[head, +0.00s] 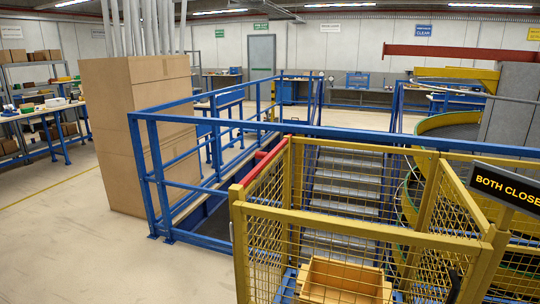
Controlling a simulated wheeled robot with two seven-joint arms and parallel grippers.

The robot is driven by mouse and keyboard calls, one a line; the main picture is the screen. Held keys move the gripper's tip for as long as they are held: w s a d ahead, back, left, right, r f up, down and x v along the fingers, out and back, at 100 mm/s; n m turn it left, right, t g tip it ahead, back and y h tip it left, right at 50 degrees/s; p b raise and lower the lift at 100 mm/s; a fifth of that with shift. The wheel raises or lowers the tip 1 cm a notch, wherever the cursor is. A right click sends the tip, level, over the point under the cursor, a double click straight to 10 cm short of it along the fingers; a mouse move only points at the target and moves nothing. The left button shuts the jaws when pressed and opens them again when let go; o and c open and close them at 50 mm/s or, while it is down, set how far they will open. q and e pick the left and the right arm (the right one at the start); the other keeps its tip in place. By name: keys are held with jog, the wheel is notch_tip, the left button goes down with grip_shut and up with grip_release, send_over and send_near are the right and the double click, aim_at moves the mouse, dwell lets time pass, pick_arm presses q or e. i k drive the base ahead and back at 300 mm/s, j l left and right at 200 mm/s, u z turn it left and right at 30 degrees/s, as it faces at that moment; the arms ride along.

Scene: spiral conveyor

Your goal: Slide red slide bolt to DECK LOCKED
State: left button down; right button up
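No slide bolt can be made out for certain, and no DECK LOCKED marking is legible. A red bar (264,163) lies along the top left edge of the yellow mesh enclosure (300,225), beside the blue railing; I cannot tell whether it is part of the bolt. A black sign (505,186) with yellow letters reading "BOTH CLOSE", cut off by the frame, stands at the right. Neither of my grippers shows in the head view.
A blue railing (190,165) runs around the stairs (345,190) behind the enclosure. A tan box (343,280) sits inside the mesh at the bottom. Tall cardboard boxes (135,125) stand left of the railing. The curved conveyor (440,122) is at the right. The left floor is clear.

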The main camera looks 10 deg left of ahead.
aim_at(266, 157)
jog(key=i+j+z, duration=0.2)
jog(key=j+z, duration=0.2)
jog(key=j, duration=1.25)
jog(key=j+z, duration=0.45)
jog(key=j, duration=1.25)
